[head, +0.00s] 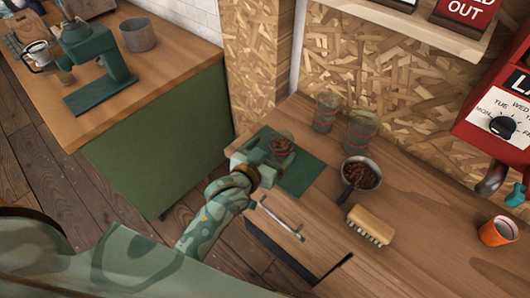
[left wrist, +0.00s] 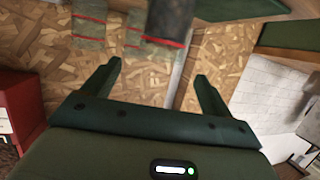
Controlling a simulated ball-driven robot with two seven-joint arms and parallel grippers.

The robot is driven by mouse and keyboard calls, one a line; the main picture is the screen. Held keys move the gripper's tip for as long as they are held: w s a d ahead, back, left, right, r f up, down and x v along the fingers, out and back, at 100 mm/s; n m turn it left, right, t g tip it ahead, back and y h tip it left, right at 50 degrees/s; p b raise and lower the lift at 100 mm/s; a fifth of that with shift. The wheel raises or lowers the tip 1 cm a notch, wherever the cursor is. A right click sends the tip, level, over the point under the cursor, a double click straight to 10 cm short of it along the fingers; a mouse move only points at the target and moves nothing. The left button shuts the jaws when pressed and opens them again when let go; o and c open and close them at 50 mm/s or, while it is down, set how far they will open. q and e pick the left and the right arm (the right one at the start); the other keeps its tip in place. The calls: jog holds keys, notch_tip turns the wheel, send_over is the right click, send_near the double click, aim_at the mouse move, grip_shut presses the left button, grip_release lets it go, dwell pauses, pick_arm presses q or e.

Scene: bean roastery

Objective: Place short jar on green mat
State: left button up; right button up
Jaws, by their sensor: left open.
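The short jar (head: 282,146), clear with dark beans in it, appears to stand upright on the green mat (head: 301,178). My left gripper (head: 270,160) is right beside the jar, on its near side, and covers part of the mat. In the left wrist view the gripper (left wrist: 158,72) has its fingers wide apart with nothing between them. The dark jar (left wrist: 172,20) shows beyond the fingertips, cut by the top edge, with a corner of the mat (left wrist: 240,9) near it. My right gripper is not in view.
Two taller glass jars (head: 327,112) (head: 361,131) stand behind, against the chipboard wall. A pan of beans (head: 360,176), a brush (head: 370,225) and an orange cup (head: 498,231) are to the right. A drawer handle (head: 281,222) is at the counter front. The right front counter is clear.

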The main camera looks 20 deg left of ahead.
pick_arm(q)
jog(key=v, duration=0.3)
jog(key=shift+s, duration=0.2)
jog(key=shift+a, duration=0.1)
jog(key=s+a+r+m+g+y, duration=0.1)
jog(key=s+a+m+g+y, duration=0.6)
jog(key=s+a, duration=0.8)
jog(key=s+d+f+n+g+h+b, duration=0.1)
jog(key=s+d+f+g+h, duration=0.15)
jog(key=f, duration=1.05)
jog(key=s+d+f+n+g+h, duration=0.1)
jog(key=s+d+f, duration=0.15)
jog(key=f, duration=1.05)
jog(key=s+f+n+g+h+b, duration=0.1)
jog(key=s+f+n+g+b, duration=0.1)
jog(key=s+f, duration=1.6)
jog(key=shift+s+d+f+n+g, duration=0.3)
jog(key=shift+s+d+f+g, duration=0.1)
jog(key=shift+d+f+g, duration=0.1)
